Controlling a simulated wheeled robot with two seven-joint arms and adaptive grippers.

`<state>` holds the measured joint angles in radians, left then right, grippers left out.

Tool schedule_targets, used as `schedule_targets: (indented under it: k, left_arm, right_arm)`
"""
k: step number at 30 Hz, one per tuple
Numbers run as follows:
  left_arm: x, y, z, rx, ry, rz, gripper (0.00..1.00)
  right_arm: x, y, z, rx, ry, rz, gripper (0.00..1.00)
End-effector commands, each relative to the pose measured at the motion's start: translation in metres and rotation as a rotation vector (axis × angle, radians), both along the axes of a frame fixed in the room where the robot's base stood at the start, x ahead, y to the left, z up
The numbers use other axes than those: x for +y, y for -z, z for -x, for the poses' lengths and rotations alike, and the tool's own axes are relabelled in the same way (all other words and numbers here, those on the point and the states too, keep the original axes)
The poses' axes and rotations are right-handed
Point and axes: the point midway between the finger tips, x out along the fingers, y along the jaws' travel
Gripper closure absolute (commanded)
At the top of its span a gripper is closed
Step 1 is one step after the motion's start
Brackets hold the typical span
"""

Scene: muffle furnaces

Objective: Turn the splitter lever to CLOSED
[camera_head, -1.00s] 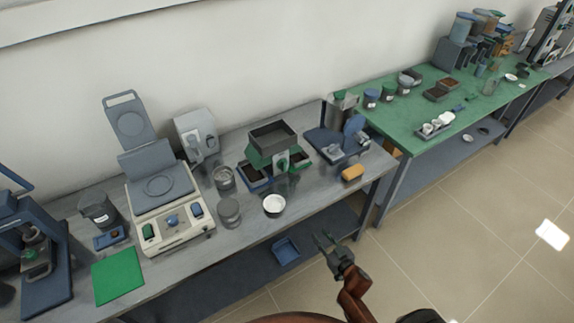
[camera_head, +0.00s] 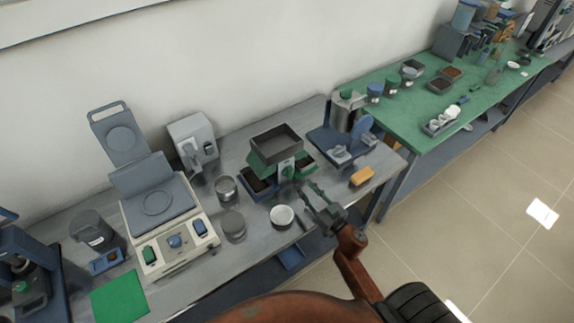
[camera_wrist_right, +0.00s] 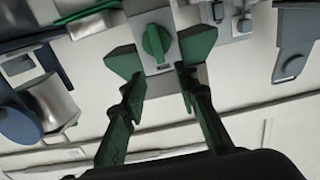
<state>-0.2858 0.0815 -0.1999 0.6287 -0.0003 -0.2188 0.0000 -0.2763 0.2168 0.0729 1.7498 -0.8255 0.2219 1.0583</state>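The riffle splitter (camera_head: 275,158) stands on the grey bench, with a grey open hopper on top and green sides. Its lever (camera_head: 287,168) is a green knob on a pale front plate. In the right wrist view the lever (camera_wrist_right: 156,43) is a rounded green knob, lying lengthwise up and down in the picture. My right gripper (camera_head: 303,191) is open and empty in front of the splitter; its fingers (camera_wrist_right: 158,80) point toward the knob, one to each side, and appear short of it. I cannot read any label by the lever. My left gripper is out of view.
A white bowl (camera_head: 282,216) and grey tins (camera_head: 233,225) stand near the splitter. Blue pans (camera_head: 256,184) sit by it. A balance-like instrument (camera_head: 165,225) is at left, a yellow block (camera_head: 361,177) at right. The floor at right is clear.

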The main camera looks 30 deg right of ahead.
Motion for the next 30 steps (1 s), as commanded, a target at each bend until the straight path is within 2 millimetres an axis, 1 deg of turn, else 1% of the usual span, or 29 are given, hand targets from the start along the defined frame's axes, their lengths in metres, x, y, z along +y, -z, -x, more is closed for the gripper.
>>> schedule_targets:
  k: [3, 5, 8, 13, 16, 19, 21, 27, 30]
  left_arm:
    - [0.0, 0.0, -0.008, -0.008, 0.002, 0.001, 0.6]
    - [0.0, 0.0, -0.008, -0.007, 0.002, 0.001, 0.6]
    - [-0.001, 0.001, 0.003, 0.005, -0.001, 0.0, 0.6]
    - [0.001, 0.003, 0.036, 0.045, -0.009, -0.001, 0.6]
    - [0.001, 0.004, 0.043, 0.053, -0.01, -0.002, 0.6]
    - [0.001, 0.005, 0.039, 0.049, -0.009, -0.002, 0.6]
    - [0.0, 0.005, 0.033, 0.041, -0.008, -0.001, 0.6]
    - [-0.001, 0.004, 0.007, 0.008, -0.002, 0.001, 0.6]
    - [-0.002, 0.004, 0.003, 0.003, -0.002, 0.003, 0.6]
  right_arm:
    - [0.0, 0.0, -0.003, 0.0, -0.001, 0.0, 0.72]
    - [0.0, 0.0, -0.008, 0.0, 0.0, 0.0, 0.72]
    - [0.001, -0.001, -0.022, -0.001, 0.001, 0.001, 0.72]
    - [0.003, 0.0, -0.049, -0.001, 0.002, 0.001, 0.72]
    - [0.003, 0.0, -0.062, -0.001, 0.003, 0.0, 0.72]
    - [0.004, 0.001, -0.071, 0.0, 0.003, 0.0, 0.72]
    - [0.004, 0.0, -0.075, 0.0, 0.003, 0.0, 0.72]
    - [0.005, 0.0, -0.077, 0.0, 0.003, 0.0, 0.72]
    - [0.005, 0.0, -0.077, 0.0, 0.002, 0.0, 0.72]
